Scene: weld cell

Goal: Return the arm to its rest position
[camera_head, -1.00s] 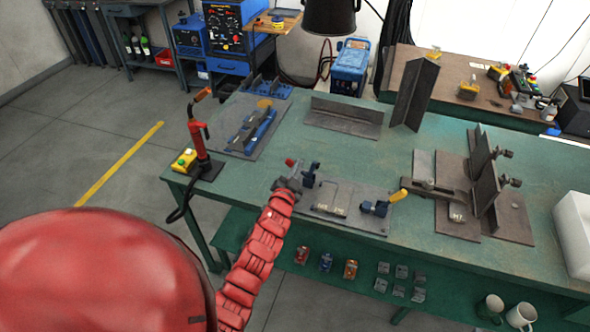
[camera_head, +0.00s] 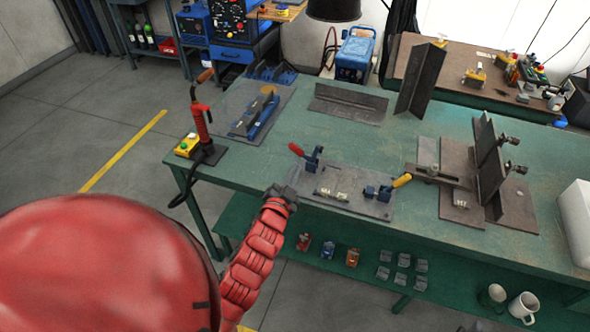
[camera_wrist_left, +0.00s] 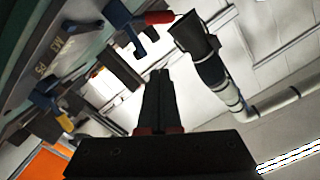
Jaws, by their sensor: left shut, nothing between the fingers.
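My left arm (camera_head: 255,255), red and segmented, reaches up from the lower left. Its dark gripper (camera_head: 282,191) is at the front left corner of the fixture plate (camera_head: 372,207), near the table edge. In the left wrist view the black fingers (camera_wrist_left: 160,75) are together with nothing between them. The plate carries a red-handled clamp (camera_head: 313,158) and a yellow-handled clamp (camera_head: 383,191). The red handle (camera_wrist_left: 158,17) also shows in the left wrist view, beyond the fingertips. My right gripper is out of view.
The green table (camera_head: 240,177) holds a red torch on a stand (camera_head: 202,125) at its left end, angle pieces (camera_head: 348,101) behind and an upright plate fixture (camera_head: 490,170) at right. The lower shelf (camera_head: 450,262) carries small parts and mugs (camera_head: 523,308). Floor (camera_head: 110,125) at left is clear.

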